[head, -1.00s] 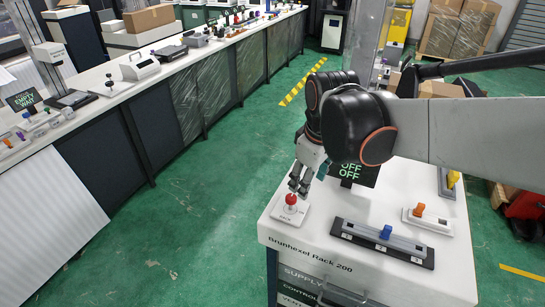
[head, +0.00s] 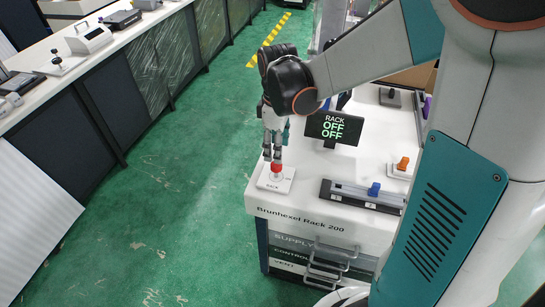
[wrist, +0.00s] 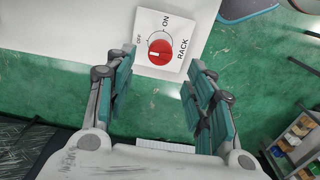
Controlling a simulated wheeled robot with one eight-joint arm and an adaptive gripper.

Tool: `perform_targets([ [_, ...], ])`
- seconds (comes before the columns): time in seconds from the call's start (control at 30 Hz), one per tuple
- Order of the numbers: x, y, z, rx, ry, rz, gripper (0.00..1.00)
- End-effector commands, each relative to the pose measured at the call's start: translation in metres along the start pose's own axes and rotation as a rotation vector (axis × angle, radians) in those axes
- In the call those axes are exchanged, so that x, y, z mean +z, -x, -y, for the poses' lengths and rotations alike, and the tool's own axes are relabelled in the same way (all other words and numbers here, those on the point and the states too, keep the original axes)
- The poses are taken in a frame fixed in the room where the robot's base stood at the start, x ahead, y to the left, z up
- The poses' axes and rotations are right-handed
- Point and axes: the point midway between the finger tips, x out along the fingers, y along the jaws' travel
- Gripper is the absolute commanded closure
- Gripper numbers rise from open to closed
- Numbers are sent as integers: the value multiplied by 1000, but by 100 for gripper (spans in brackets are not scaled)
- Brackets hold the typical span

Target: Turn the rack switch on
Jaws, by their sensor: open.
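The rack switch (wrist: 160,51) is a red round knob on a white plate marked OFF, ON and RACK. Its white mark points left, towards the OFF side. In the head view the knob (head: 277,168) is at the front left corner of the white rack top. My gripper (head: 272,155) is right above the knob, pointing down. In the wrist view my gripper (wrist: 162,62) is open, its fingers apart on the left and right, with the knob between and beyond the tips. Contact cannot be told. The display (head: 334,128) reads RACK OFF OFF.
A grey rail with a blue slider (head: 374,189) and an orange knob (head: 402,164) are on the rack top to the right. Drawers with handles (head: 325,260) are below. Green floor (head: 190,190) is clear on the left, up to a long bench (head: 100,50).

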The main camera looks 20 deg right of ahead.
Motion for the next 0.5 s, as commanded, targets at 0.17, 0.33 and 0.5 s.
perform_targets([
  [0.17, 0, -36, 0, 0, 0, 0, 51],
  [0.33, 0, -57, 0, 0, -1, 0, 51],
  [0.5, 0, -65, 0, 0, -1, 0, 51],
])
